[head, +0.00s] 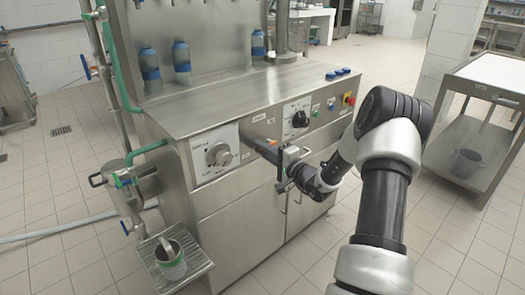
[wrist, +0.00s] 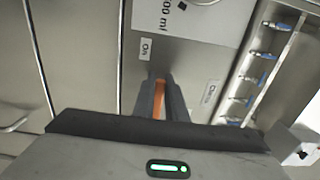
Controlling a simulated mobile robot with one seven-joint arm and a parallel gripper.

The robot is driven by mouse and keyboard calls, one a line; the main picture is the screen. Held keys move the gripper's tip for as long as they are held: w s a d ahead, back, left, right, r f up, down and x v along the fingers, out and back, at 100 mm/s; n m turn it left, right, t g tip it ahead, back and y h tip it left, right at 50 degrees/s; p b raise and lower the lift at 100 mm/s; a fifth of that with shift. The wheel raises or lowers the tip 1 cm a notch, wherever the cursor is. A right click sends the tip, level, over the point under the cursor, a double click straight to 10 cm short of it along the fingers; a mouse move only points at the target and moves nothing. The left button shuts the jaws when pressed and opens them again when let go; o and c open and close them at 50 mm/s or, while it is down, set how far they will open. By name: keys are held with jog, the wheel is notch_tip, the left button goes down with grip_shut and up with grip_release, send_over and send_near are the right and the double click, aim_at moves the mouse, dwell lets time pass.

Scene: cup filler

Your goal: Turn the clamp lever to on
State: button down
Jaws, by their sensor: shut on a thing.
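The clamp lever shows as an orange strip (wrist: 159,97) between the two dark fingers of my gripper (wrist: 160,88) in the wrist view. My gripper is shut on it. A label reading "On" (wrist: 145,49) is on the panel just beyond and slightly left of the fingertips. In the head view, my gripper (head: 281,163) is at the machine's front panel, at the outer end of a dark lever (head: 264,150) that sticks out between the two knobs. The fingers hide part of the lever.
A large knob (head: 218,154) is left of the lever and a black knob (head: 299,119) is right of it, near a red button (head: 349,99). A green-banded cup (head: 171,264) sits on the low drip tray. Bottles (head: 150,68) stand on the machine top.

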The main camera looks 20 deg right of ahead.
jog(key=shift+d, duration=0.1)
jog(key=c, duration=1.8)
grip_release()
jog(key=p+v, duration=0.2)
jog(key=v, duration=1.5)
jog(key=shift+s+p, duration=0.2)
jog(key=shift+p, duration=0.15)
